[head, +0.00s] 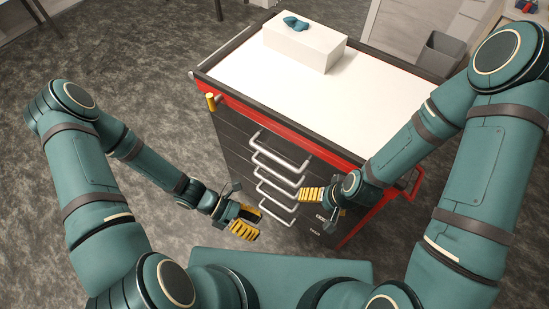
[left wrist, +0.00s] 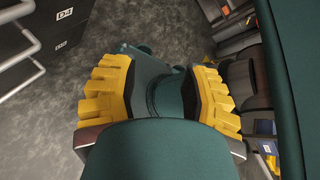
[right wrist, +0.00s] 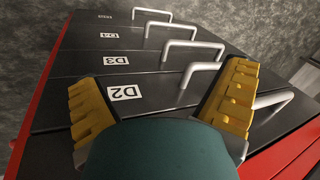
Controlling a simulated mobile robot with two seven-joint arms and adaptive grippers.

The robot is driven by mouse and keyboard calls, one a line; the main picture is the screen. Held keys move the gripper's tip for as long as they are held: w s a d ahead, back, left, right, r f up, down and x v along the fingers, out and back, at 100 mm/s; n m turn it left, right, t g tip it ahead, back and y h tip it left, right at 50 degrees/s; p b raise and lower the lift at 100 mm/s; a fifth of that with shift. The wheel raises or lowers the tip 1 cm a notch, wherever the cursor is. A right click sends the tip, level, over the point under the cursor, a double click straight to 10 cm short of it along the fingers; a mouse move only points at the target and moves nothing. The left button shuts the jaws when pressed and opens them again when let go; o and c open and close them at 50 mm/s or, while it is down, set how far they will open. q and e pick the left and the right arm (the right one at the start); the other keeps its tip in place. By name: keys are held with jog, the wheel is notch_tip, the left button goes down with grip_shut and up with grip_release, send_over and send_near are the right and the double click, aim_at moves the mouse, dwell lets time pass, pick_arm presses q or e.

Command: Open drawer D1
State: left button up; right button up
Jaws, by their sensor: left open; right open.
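Drawer D1 is the top drawer of the dark cabinet, just under its red trim; its silver bar handle (head: 280,151) shows in the head view. The drawer fronts look flush and shut. In the right wrist view, D1's handle (right wrist: 271,100) is partly behind a finger and its label is hidden. My right gripper (head: 311,195) is open and empty in front of the drawers, right of the handles; its yellow fingers also show in the right wrist view (right wrist: 162,98). My left gripper (head: 246,221) is open and empty, lower left of the handles and apart from the cabinet.
Drawers labelled D2 (right wrist: 124,93), D3 (right wrist: 117,60) and D4 (right wrist: 113,35) have similar bar handles close together. A white box (head: 304,47) with a blue item (head: 296,23) stands on the cabinet top (head: 240,72). Grey floor (head: 120,210) is clear on the left.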

pick_arm(q)
jog(key=w+r+n+t+h, duration=0.1)
jog(key=w+n+t+h, duration=0.45)
jog(key=n, duration=0.45)
jog(key=n+t+y+b, duration=0.1)
jog(key=n+t+y, duration=0.1)
jog(key=n+t, duration=0.8)
send_near(274, 156)
jog(key=x, duration=1)
jog(key=shift+f+b, duration=0.4)
grip_shut()
